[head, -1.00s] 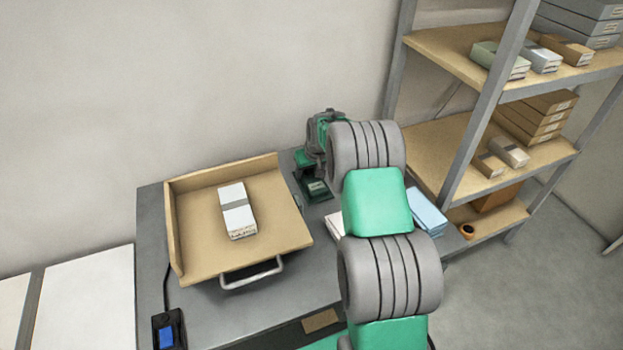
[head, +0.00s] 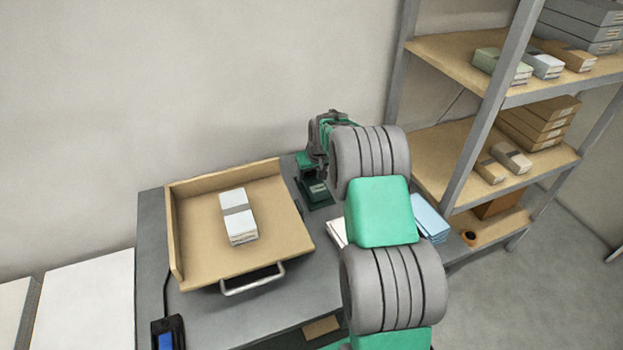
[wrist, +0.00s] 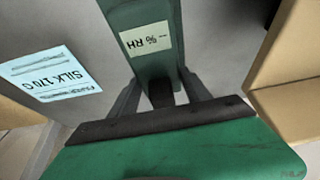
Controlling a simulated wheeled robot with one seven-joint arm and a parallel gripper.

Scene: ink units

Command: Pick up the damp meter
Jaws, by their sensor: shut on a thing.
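The damp meter (head: 317,193) is a dark green device with a pale label, at the back of the grey desk, just right of the wooden tray. In the wrist view the meter (wrist: 148,18) fills the top middle, its label reading "% RH". My gripper (wrist: 160,95) is shut on the meter's narrow dark part, one finger on each side. In the head view my arm hides part of the gripper and meter. I cannot tell whether the meter touches the desk.
The wooden tray (head: 205,262) with a metal handle holds a banded white paper stack (head: 239,217). A blue-screened device (head: 168,335) is at the desk's front left. Pale blue packs (head: 430,220) lie right of my arm. A loaded shelf rack (head: 455,50) stands at the right.

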